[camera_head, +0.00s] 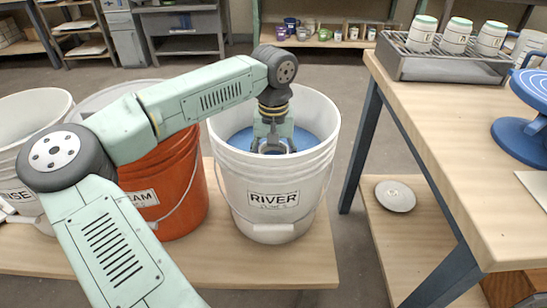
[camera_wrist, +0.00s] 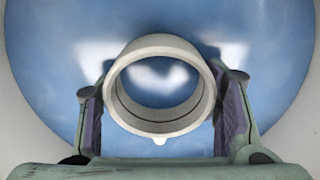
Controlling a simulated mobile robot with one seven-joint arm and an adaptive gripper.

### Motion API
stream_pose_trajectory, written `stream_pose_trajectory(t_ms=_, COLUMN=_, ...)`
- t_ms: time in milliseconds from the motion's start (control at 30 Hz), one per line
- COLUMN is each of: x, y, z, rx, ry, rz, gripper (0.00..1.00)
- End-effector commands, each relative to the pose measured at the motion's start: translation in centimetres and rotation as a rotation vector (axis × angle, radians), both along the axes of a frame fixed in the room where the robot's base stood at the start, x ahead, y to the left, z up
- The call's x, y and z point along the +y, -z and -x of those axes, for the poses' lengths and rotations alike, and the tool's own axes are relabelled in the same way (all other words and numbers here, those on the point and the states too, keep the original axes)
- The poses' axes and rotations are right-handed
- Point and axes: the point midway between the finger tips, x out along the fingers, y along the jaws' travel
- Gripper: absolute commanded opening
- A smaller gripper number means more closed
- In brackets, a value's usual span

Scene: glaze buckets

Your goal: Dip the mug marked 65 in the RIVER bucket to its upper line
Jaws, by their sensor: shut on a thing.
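The white RIVER bucket (camera_head: 245,185) stands on the low wooden platform, with blue glaze (camera_head: 243,143) inside. My gripper (camera_head: 273,147) reaches down inside the bucket from above. In the wrist view my gripper (camera_wrist: 162,115) is shut on a pale ring-shaped mug (camera_wrist: 160,134), one finger on each side. I look into the mug's round opening, and blue glaze (camera_wrist: 45,60) fills most of the view around it. The mug's number and lines are not visible. I cannot tell how deep the mug sits in the glaze.
An orange bucket (camera_head: 185,185) stands left of the RIVER bucket, under my arm. A white bucket (camera_head: 30,115) is at far left. On the right, a wooden table (camera_head: 450,120) bears a rack (camera_head: 450,68) with pale mugs and a blue wheel (camera_head: 525,140).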

Motion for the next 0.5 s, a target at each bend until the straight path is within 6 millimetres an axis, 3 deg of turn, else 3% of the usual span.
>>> stream_pose_trajectory(t_ms=500, x=0.0, y=-4.4, z=0.0, rx=-0.002, ry=0.0, rz=0.001, gripper=0.19)
